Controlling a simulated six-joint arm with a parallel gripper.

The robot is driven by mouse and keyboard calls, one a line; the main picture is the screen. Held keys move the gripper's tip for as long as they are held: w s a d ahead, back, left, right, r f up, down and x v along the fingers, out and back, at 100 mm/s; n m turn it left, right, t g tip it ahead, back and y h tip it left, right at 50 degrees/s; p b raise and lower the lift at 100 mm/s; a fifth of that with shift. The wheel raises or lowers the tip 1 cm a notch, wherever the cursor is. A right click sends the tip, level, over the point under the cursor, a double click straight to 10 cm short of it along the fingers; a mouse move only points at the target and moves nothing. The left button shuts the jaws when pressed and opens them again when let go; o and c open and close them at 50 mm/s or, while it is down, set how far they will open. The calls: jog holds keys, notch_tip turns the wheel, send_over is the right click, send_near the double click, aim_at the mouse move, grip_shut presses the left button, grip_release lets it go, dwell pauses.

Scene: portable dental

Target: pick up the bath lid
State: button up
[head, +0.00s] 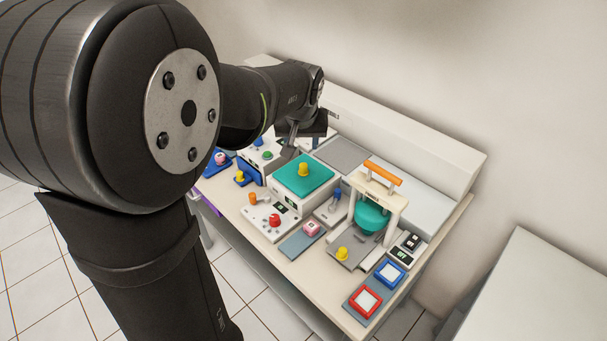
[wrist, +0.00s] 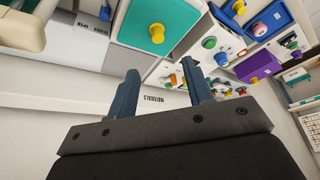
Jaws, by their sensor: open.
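The bath lid, a teal square plate (head: 322,180) with a yellow knob on top, sits on a white box-shaped bath (head: 293,203) in the middle of the bench. The lid also shows at the top of the wrist view (wrist: 180,14). My gripper (wrist: 161,70) is open, with nothing visible between its two blue-grey fingers. In the wrist view the knob lies above the fingertips, apart from them. In the head view my gripper is behind the bath, and its fingers are partly hidden by my arm.
An orange-handled press frame (head: 383,173) with a teal bowl stands right of the bath. A white unit with a red knob (head: 275,220) is in front. Blue-based devices (head: 220,158) stand left. A grey flat panel (head: 343,154) lies behind, near the raised back ledge.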

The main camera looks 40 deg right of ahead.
send_over(303, 165)
jog(key=s+a, duration=0.2)
jog(key=f, duration=0.7)
jog(key=shift+a+f, duration=0.1)
jog(key=shift+a, duration=0.1)
jog(key=shift+d+x, duration=0.15)
jog(key=shift+x, duration=1.15)
jog(key=shift+d+x, duration=0.2)
jog(key=shift+x, duration=1.1)
grip_shut()
